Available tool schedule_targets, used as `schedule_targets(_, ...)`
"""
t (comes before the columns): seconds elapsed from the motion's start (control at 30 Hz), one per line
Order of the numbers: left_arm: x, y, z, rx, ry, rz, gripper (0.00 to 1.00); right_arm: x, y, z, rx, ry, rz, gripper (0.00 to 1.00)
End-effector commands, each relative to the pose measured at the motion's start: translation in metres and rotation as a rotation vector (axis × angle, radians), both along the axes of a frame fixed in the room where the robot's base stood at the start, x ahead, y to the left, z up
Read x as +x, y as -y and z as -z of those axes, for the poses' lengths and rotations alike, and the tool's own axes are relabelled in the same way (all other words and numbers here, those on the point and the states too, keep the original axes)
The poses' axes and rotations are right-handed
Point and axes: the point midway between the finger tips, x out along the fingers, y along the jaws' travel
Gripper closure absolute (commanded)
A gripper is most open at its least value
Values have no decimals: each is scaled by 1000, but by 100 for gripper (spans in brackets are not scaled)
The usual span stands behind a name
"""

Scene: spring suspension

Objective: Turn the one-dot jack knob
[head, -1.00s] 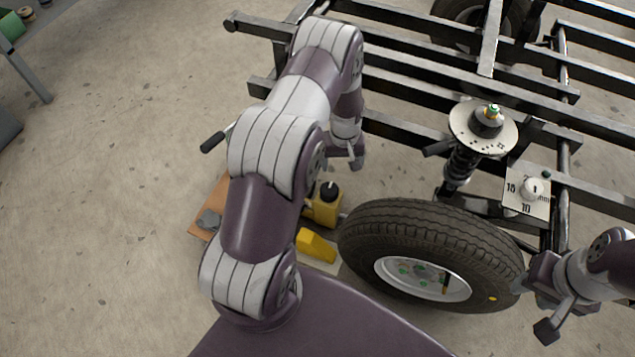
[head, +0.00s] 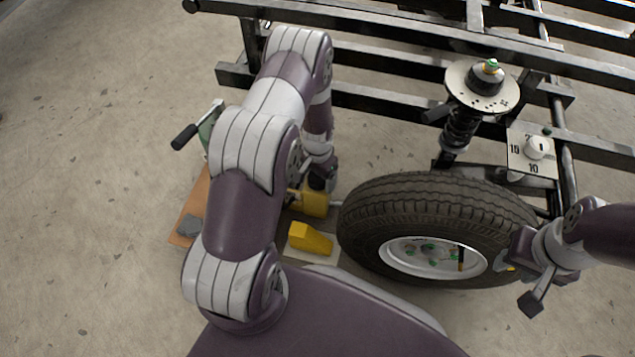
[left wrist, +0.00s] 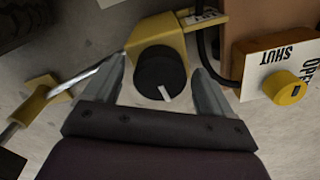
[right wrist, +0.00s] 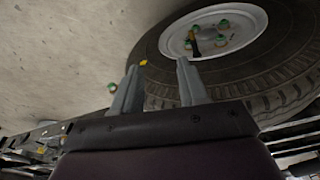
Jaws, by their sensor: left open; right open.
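The black jack knob (left wrist: 160,72), with a white pointer line, sits on a yellow jack body (left wrist: 158,38) in the left wrist view. My left gripper (left wrist: 158,68) is open, with one finger on each side of this knob and visible gaps between. I cannot make out a dot mark on it. In the head view the yellow jack (head: 313,204) stands beside the tyre, and my left gripper (head: 322,178) is over its top, partly hiding the knob. My right gripper (right wrist: 155,82) is open and empty near the wheel; in the head view it is at the right (head: 518,275).
A yellow knob (left wrist: 285,88) on an OPEN/SHUT plate is right of the jack in the left wrist view. The tyre (head: 365,225) stands close right of the jack. Frame rails (head: 380,103) run behind.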

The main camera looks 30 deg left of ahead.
Motion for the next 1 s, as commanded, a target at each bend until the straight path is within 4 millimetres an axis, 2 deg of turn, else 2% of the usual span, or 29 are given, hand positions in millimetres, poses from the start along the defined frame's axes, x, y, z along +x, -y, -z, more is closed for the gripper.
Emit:
schedule_targets(0.07, 1, 0, 7, 1, 2, 0, 16, 0, 0, 6, 0, 0, 0, 57)
schedule_targets(0.33, 1, 0, 7, 1, 1, -1, 16, 0, 0, 4, 0, 1, 0, 57)
schedule_targets(0.37, 1, 0, 7, 1, 1, -1, 22, 0, 0, 4, 0, 1, 0, 57)
schedule_targets(0.5, 0, 0, 7, 1, 1, -1, 68, 0, 0, 4, 0, 1, 0, 57)
schedule_targets(0.53, 0, 0, 7, 1, 1, -1, 71, 0, 0, 4, 0, 1, 0, 57)
schedule_targets(0.77, 0, 0, 6, 0, 1, -13, 71, 0, 0, 2, 0, 1, 0, 57)
schedule_targets(1.0, 0, 0, 4, 0, 0, -111, 71, 0, 0, -11, 0, 1, 0, 57)
